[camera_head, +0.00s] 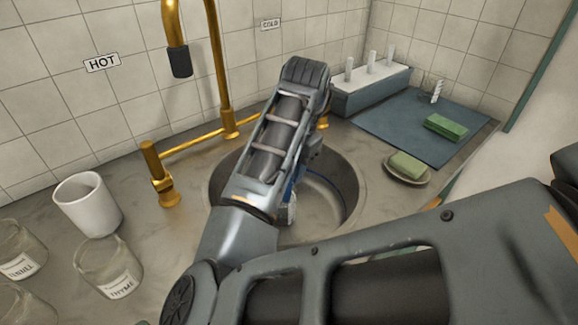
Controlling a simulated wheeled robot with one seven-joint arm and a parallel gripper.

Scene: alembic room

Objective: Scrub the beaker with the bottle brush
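My arm reaches over the round steel sink (356,196) and hides much of its basin. My gripper (290,196) is mostly hidden behind my arm, low over the sink. A strip of blue and a small whitish piece show beside it, but I cannot tell what they belong to. Whether the fingers are open or shut does not show. I cannot make out a beaker in the basin. A small white spiral-shaped thing (437,92) stands at the back of the blue-grey mat (385,125); I cannot tell whether it is the bottle brush.
A brass tap (218,70) and pipe stand behind the sink. At left are a white cup (87,205) and glass jars, one labelled THYME (110,268). At right are a green sponge (446,126), a soap dish (420,181) and a grey rack (370,92) with white pegs.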

